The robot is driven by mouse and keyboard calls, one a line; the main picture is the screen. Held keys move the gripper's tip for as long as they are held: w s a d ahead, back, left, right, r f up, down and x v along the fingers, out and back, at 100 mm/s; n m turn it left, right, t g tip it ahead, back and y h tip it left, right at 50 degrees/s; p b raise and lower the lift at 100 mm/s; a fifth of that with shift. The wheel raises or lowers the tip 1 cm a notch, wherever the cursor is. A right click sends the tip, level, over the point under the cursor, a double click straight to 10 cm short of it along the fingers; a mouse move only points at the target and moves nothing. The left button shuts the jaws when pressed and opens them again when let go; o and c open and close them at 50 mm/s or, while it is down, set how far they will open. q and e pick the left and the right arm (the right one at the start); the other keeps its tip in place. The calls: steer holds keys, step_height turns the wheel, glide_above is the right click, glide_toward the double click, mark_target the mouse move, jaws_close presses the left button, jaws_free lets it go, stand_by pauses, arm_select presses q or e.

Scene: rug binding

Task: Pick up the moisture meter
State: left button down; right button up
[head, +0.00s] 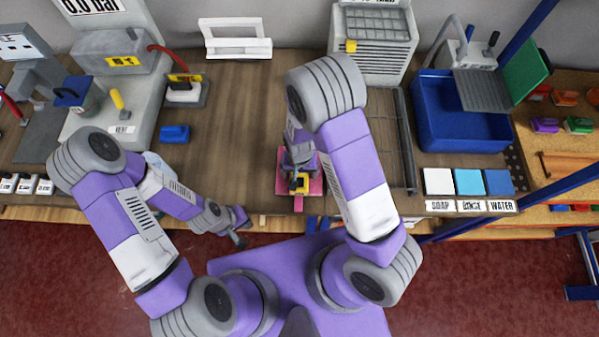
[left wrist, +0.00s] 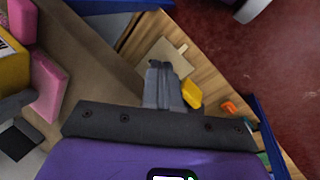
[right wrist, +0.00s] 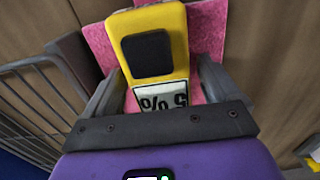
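The moisture meter (right wrist: 150,45) is yellow with a black pad and a small display reading "5 %" in the right wrist view. It lies on a pink rug piece (right wrist: 206,28) on the workbench; its yellow end also shows in the head view (head: 303,181). My right gripper (right wrist: 160,85) is open, with one finger on each side of the meter's display end. Pink shows between the meter and the fingers, so they look apart from it. My left gripper (head: 239,236) hangs by the bench's front edge, shut and empty in the left wrist view (left wrist: 165,72).
A wire rack (head: 407,140) lies just right of my right arm. A blue basin (head: 455,125) and coloured SOAP, RINSE and WATER pads (head: 468,182) are further right. A blue block (head: 174,134) and machines stand left. The bench between (head: 235,130) is clear.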

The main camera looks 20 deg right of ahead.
steer(key=c, duration=1.2)
